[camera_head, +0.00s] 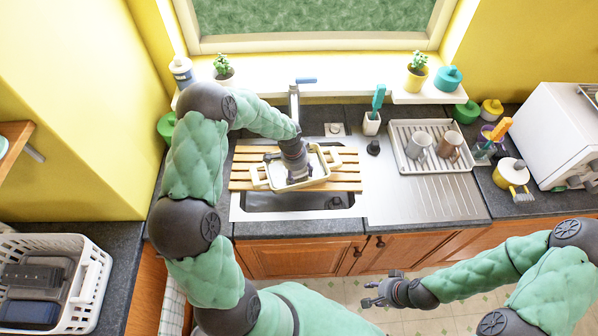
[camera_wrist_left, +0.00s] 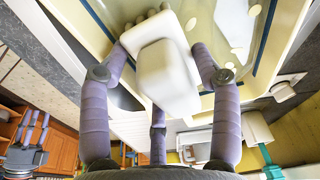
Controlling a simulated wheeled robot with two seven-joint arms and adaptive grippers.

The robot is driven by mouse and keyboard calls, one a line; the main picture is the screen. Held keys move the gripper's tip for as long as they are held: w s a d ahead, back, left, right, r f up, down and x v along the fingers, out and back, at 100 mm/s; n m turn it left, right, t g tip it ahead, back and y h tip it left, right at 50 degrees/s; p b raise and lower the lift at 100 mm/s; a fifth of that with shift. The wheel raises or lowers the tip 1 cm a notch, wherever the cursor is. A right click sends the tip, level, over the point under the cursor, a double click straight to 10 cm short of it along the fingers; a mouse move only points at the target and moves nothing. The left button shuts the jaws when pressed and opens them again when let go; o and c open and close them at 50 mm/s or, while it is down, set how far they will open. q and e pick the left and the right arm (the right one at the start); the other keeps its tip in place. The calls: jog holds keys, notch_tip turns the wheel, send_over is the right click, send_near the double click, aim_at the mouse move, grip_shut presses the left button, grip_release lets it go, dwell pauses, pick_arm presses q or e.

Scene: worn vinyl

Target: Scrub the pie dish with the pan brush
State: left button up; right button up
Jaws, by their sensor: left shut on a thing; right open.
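The pie dish (camera_head: 258,174) is cream with handles at its ends and sits on the wooden slatted rack over the sink. Its inside shows in the left wrist view (camera_wrist_left: 265,45), with a dark line near the rim and pale yellowish spots on the bottom. My left gripper (camera_head: 293,168) points down into the dish. In the left wrist view its fingers (camera_wrist_left: 160,75) are shut around a white block-like thing, which looks like the pan brush (camera_wrist_left: 168,78). I cannot tell whether it touches the dish. My right gripper (camera_head: 376,292) is open and empty, low in front of the cabinets.
The wooden rack (camera_head: 345,170) spans the steel sink (camera_head: 290,202), with the faucet (camera_head: 294,100) behind. A turquoise brush (camera_head: 378,97) stands in a white cup (camera_head: 371,124). A drying rack (camera_head: 400,160) holds two mugs. The drainboard (camera_head: 430,200) is clear.

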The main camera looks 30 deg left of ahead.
pick_arm(q)
jog(key=shift+f+b, duration=0.5)
jog(key=shift+f, duration=0.15)
pick_arm(e)
jog(key=shift+f, duration=0.5)
dwell(0.4)
pick_arm(q)
jog(key=shift+w+a, duration=1.2)
jog(key=shift+a, duration=0.05)
jog(key=shift+r, duration=0.1)
pick_arm(e)
jog(key=shift+d, duration=0.1)
